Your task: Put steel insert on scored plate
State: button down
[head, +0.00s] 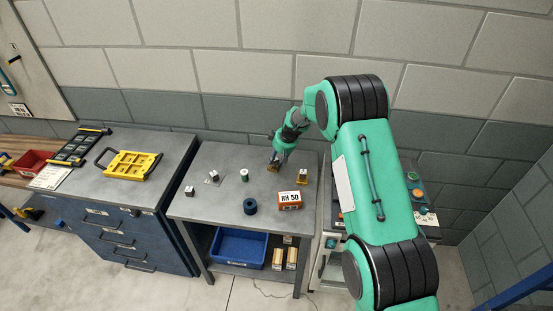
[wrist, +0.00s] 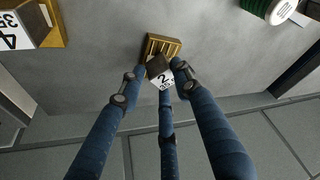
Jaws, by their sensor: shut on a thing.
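My gripper (wrist: 160,80) is shut on a small dark block with a white number label, which I take to be the steel insert (wrist: 158,66). In the wrist view a brass-coloured plate with parallel grooves, likely the scored plate (wrist: 170,43), lies on the grey bench top right at the block. The block overlaps the plate's near part in this view; I cannot tell whether it touches the plate. In the head view my gripper (head: 275,161) is low over the back of the bench, and its fingers mostly hide the block and plate.
On the bench (head: 215,210) stand a labelled brass block (head: 302,177) to the right, an orange RH 50 box (head: 290,200), a dark blue ring (head: 250,206), a green spool (head: 244,175) and small blocks at left. A blue bin (head: 239,246) sits below. The wall is close behind.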

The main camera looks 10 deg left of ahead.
jog(key=shift+f, duration=0.1)
dwell(0.3)
jog(key=c, duration=1.2)
grip_release()
jog(key=shift+r, duration=0.35)
jog(key=shift+v, duration=5.8)
jog(key=shift+d, duration=0.1)
